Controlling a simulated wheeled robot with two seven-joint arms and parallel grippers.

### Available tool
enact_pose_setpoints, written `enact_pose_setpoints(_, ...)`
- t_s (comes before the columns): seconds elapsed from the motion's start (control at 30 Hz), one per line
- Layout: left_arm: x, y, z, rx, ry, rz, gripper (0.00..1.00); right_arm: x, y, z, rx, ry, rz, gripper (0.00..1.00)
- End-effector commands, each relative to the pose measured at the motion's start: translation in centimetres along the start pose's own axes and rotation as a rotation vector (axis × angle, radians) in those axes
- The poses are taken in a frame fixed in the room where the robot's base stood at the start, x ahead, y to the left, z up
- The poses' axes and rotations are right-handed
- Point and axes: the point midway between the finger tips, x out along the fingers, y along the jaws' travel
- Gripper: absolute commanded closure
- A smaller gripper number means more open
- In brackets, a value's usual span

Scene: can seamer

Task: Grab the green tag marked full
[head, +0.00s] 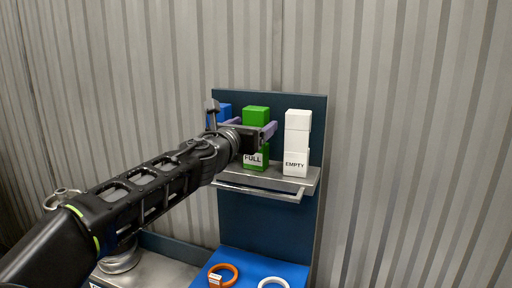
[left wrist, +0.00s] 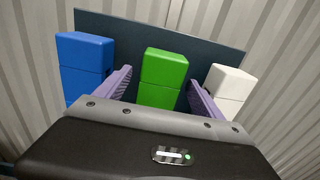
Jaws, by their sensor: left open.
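The green tag (head: 256,115) is an upright green block with a white FULL label. It stands on a metal shelf (head: 262,178) between a blue tag and a white tag, partly hidden behind my left arm. My left gripper (head: 245,128) is open in front of it. In the left wrist view, the green tag (left wrist: 162,78) stands between the two purple fingers of my left gripper (left wrist: 157,92), with a gap visible on each side. My right gripper is not in view.
A blue tag (left wrist: 84,62) stands close left of the left finger. A white tag (head: 297,135) marked EMPTY stands close right. A dark back panel (head: 318,125) rises behind. Below lies a blue surface (head: 250,262) with an orange ring (head: 232,267) and a white ring (head: 273,281).

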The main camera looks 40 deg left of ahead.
Motion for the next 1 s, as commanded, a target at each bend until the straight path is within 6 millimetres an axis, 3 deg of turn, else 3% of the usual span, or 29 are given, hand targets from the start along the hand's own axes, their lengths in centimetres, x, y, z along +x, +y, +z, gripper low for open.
enact_pose_setpoints(0.2,2.2,-0.1,-0.1,0.001,0.001,-0.002,0.22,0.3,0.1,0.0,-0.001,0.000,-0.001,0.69)
enact_pose_setpoints(0.77,2.2,0.0,0.0,0.000,0.001,-0.001,0.22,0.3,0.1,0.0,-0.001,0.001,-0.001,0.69)
enact_pose_setpoints(1.0,2.2,0.0,0.0,0.000,0.001,-0.001,0.40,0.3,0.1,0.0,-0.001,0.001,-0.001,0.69)
